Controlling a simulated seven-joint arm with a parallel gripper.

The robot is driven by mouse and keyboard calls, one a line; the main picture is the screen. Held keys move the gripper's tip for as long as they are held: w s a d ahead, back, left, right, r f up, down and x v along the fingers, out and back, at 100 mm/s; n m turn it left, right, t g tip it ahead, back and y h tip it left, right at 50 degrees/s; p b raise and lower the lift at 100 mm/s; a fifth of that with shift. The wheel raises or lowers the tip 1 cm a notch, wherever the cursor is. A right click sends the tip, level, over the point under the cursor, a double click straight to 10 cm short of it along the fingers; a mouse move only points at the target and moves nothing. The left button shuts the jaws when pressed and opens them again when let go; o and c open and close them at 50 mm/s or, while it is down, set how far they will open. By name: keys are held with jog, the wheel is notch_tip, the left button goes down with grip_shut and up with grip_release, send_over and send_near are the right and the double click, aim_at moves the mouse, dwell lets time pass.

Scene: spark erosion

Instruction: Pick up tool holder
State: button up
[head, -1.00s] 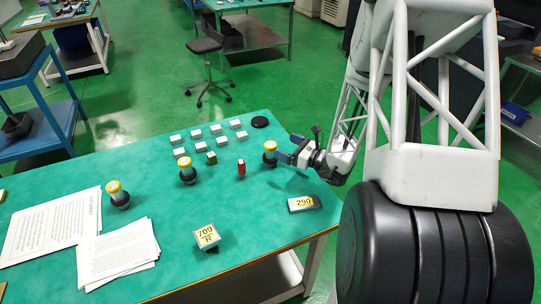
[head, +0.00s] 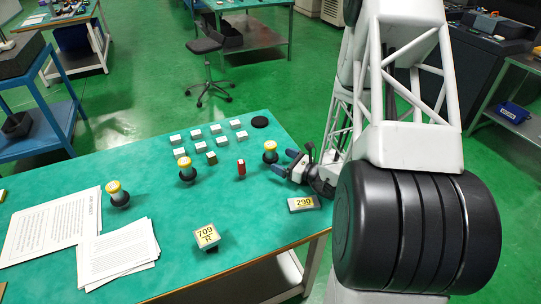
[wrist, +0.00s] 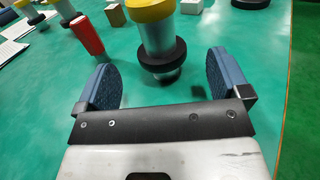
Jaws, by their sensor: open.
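A tool holder (head: 270,152) with a yellow top and a dark ring stands upright near the right side of the green table. It also shows in the wrist view (wrist: 158,40), ahead of my gripper and roughly midway between its fingers. My gripper (head: 286,162) is open and empty, just right of this holder. In the wrist view my gripper (wrist: 162,80) has its two blue finger pads apart, and the holder's lower end is a little beyond them. Two similar yellow-topped holders, one in the middle (head: 187,170) and one at the left (head: 118,194), stand on the table.
Several white blocks (head: 214,129) and a black disc (head: 260,122) lie behind. A 290 plate (head: 304,203), a 709 block (head: 207,238) and papers (head: 117,252) lie in front. The middle of the table (head: 160,215) is clear.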

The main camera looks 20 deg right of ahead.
aim_at(270, 150)
jog(key=shift+w+a, duration=0.1)
dwell(0.3)
jog(key=shift+x, duration=2.85)
jog(key=c, duration=1.3)
jog(key=shift+o, duration=0.2)
jog(key=shift+r, duration=0.15)
jog(key=shift+r, duration=1.1)
jog(key=s+a, duration=0.1)
jog(key=s, duration=0.4)
jog(key=s+a+r, duration=0.1)
jog(key=s, duration=0.4)
jog(key=s+a+r, duration=0.1)
jog(key=s, duration=0.4)
jog(key=shift+s+a+r, duration=0.2)
jog(key=shift+s+r, duration=0.05)
jog(key=shift+s, duration=0.05)
